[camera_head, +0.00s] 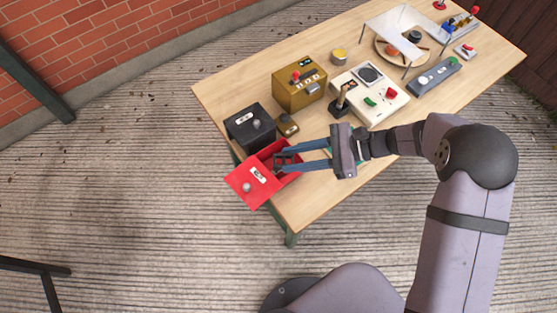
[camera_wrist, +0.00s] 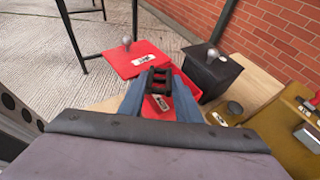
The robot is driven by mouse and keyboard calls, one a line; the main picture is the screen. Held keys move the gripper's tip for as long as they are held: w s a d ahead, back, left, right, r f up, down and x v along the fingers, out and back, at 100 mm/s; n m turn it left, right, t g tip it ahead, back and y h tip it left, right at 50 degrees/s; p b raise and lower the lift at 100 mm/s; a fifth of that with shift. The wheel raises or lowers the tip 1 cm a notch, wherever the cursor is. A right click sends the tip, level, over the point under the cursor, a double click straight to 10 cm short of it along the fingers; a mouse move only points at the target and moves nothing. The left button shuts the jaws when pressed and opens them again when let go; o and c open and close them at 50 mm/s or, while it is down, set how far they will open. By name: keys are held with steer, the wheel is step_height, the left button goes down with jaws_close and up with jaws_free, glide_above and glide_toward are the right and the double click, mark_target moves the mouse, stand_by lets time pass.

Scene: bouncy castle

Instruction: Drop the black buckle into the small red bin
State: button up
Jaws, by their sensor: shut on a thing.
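The black buckle (camera_wrist: 159,84) is pinched between the tips of my gripper's blue fingers. It also shows dark between the fingertips in the camera_head view (camera_head: 283,160). My gripper (camera_head: 277,161) is shut on it, over the small red bin (camera_head: 293,173). The bin stands near the table's left front corner. Its red lid (camera_head: 246,190), with a knob and a white label, lies folded open past the table edge; the lid also shows in the wrist view (camera_wrist: 117,65). My fingers and the buckle hide part of the bin's inside. The exact height of the buckle above it is hard to tell.
A black box (camera_head: 243,131) with a knob stands right behind the bin. A small dark-gold object (camera_head: 288,127) and a brown box (camera_head: 293,95) with a red-topped stick are close by. A beige control panel (camera_head: 379,108) lies farther right on the wooden table (camera_head: 222,84).

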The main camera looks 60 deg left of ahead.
steer(key=shift+f, duration=0.3)
steer(key=o, duration=1.1)
steer(key=shift+w, duration=0.1)
steer(key=b+v, duration=0.1)
steer(key=v, duration=0.6)
steer(key=shift+b, duration=0.3)
steer(key=shift+w+d, duration=0.1)
